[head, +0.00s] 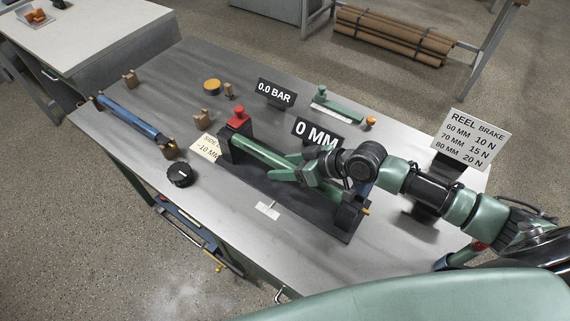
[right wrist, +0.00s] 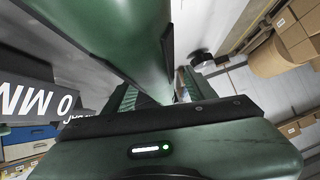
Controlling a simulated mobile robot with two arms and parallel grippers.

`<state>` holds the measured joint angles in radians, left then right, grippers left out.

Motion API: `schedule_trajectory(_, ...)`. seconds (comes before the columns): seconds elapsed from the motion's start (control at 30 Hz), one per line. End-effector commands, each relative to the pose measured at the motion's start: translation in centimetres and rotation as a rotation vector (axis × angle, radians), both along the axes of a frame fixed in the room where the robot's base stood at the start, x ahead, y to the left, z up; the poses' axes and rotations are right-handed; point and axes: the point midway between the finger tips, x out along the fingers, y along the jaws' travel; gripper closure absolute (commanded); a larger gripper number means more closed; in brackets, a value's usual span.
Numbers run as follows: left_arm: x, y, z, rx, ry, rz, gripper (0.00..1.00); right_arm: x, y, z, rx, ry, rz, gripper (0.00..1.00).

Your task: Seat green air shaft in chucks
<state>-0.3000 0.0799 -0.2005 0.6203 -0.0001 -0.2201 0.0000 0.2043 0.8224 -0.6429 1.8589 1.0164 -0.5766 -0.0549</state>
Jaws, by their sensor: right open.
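The green air shaft (head: 262,155) lies lengthwise along the black stand on the table. Its left end is at the left chuck (head: 237,128), which has a red knob on top. Its right part is hidden behind my gripper and arm, near the dark right chuck (head: 348,214). I cannot tell whether either end is fully seated. My right gripper (head: 290,168) is open at the shaft's middle. In the right wrist view the green shaft (right wrist: 115,35) looms large just beyond the open fingers (right wrist: 158,90). My left gripper is not in view.
A blue shaft (head: 132,119) rests on brown supports at the left. A black dial (head: 180,174), a "0 MM" sign (head: 317,132), a "0.0 BAR" sign (head: 276,93) and a reel brake sign (head: 472,139) stand around. The table's front left is mostly clear.

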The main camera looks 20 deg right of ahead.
Motion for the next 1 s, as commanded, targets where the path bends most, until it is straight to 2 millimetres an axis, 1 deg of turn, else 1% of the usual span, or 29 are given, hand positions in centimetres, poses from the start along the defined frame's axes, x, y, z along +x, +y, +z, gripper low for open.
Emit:
schedule_trajectory(0.13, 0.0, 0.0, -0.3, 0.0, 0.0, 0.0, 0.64, -0.8, -1.0, 0.9, -0.003, -0.005, 0.0, 0.44)
schedule_trajectory(0.3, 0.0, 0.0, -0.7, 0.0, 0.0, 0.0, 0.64, -2.5, -2.8, 2.6, -0.003, -0.006, 0.0, 0.44)
schedule_trajectory(0.5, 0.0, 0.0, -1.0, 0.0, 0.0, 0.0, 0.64, -3.8, -4.1, 4.2, 0.0, -0.007, 0.0, 0.44)
schedule_trajectory(0.7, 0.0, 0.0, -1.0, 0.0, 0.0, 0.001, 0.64, -4.2, -4.5, 4.8, 0.003, -0.007, 0.0, 0.44)
schedule_trajectory(1.0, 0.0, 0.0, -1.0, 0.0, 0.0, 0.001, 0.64, -4.2, -4.5, 4.8, 0.004, -0.007, 0.0, 0.44)
